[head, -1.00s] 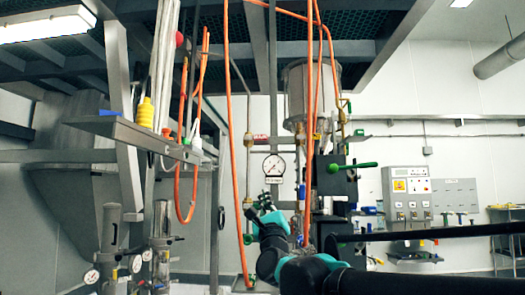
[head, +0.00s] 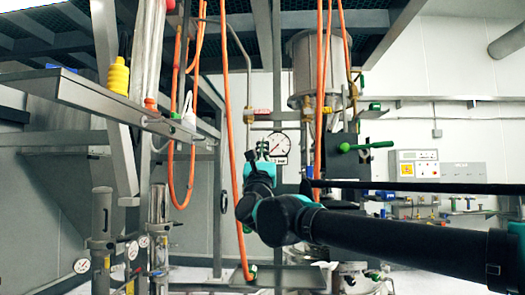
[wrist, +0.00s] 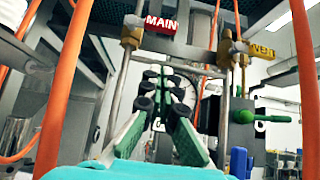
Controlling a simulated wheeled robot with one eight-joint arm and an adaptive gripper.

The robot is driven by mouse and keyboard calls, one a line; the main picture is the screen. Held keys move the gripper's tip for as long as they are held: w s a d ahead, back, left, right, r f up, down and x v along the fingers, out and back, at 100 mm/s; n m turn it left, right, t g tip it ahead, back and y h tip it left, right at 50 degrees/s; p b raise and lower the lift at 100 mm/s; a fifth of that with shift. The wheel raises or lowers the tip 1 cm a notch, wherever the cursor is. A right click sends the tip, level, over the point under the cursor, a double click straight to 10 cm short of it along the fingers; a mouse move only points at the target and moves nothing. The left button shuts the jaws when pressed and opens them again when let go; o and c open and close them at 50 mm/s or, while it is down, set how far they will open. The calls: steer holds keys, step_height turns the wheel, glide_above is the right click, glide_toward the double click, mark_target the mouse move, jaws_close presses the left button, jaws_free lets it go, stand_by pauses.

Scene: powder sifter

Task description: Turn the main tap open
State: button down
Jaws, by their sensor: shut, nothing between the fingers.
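The main tap shows in the wrist view as a red handle marked MAIN (wrist: 163,24) on a brass valve body (wrist: 131,32) on a thin vertical pipe. In the head view the red handle (head: 262,111) is small and sits above the round gauge. My gripper (head: 262,148) is just below the tap in the head view. In the wrist view my gripper (wrist: 160,85) has its green fingers with dark pads shut and empty, below the handle and apart from it. The fingers cover most of the gauge in the wrist view.
A yellow VENT tap (wrist: 263,51) is right of the main tap. Orange hoses (head: 228,130) hang close on both sides. A dark box with a green lever (head: 367,146) stands to the right. A steel hopper (head: 311,75) is above. A steel shelf (head: 110,100) juts in at left.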

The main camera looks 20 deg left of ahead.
mark_target(257, 112)
steer(key=w+r, duration=0.3)
steer(key=r, duration=0.4)
steer(key=shift+w+a+r, duration=0.3)
steer(key=shift+a+r, duration=0.05)
steer(key=shift+a, duration=0.05)
